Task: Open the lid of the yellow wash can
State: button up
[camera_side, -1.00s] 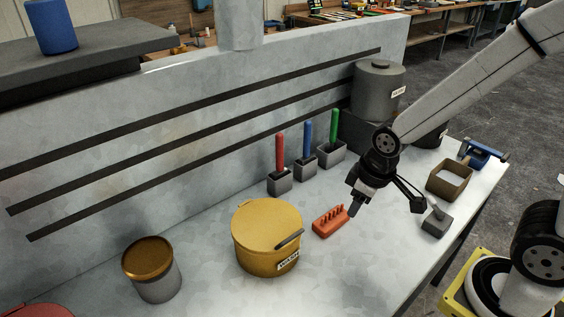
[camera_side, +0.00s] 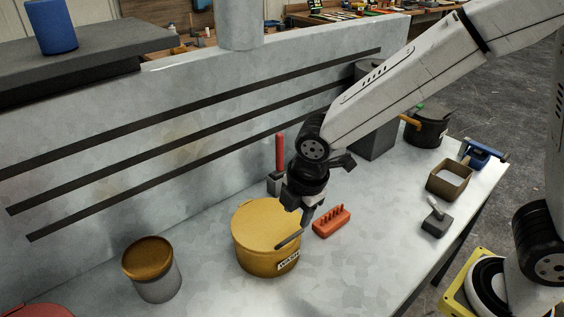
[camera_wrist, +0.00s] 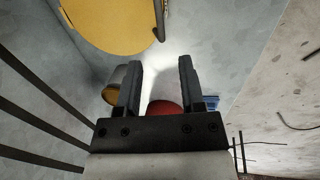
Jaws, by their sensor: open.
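The yellow wash can (camera_side: 268,258) stands on the bench in the side view, its yellow lid (camera_side: 260,222) lying on top, closed. A dark bar handle (camera_side: 288,240) sits at the lid's right front edge, above the WASH label. My gripper (camera_side: 306,218) is open and points down, close to the handle and slightly above it and to the right. In the wrist view the yellow lid (camera_wrist: 112,20) fills the top left, with the dark handle (camera_wrist: 160,20) at its right edge. My open, empty fingers (camera_wrist: 160,72) are below it in that picture, apart from the handle.
An orange pegged block (camera_side: 331,221) is close to the right of the can. A copper-lidded jar (camera_side: 155,270) stands to its left. A red-handled brush (camera_side: 280,152) stands behind. A tan box (camera_side: 449,182) and grey block (camera_side: 437,222) lie right. The front bench is clear.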

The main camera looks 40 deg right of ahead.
aim_at(290, 237)
jog(key=shift+f, duration=0.1)
jog(key=shift+w+f, duration=0.25)
jog(key=shift+f, duration=1)
jog(key=shift+w+f, duration=0.25)
jog(key=shift+f, duration=0.95)
jog(key=shift+w+f, duration=0.25)
jog(key=shift+f, duration=1)
grip_shut()
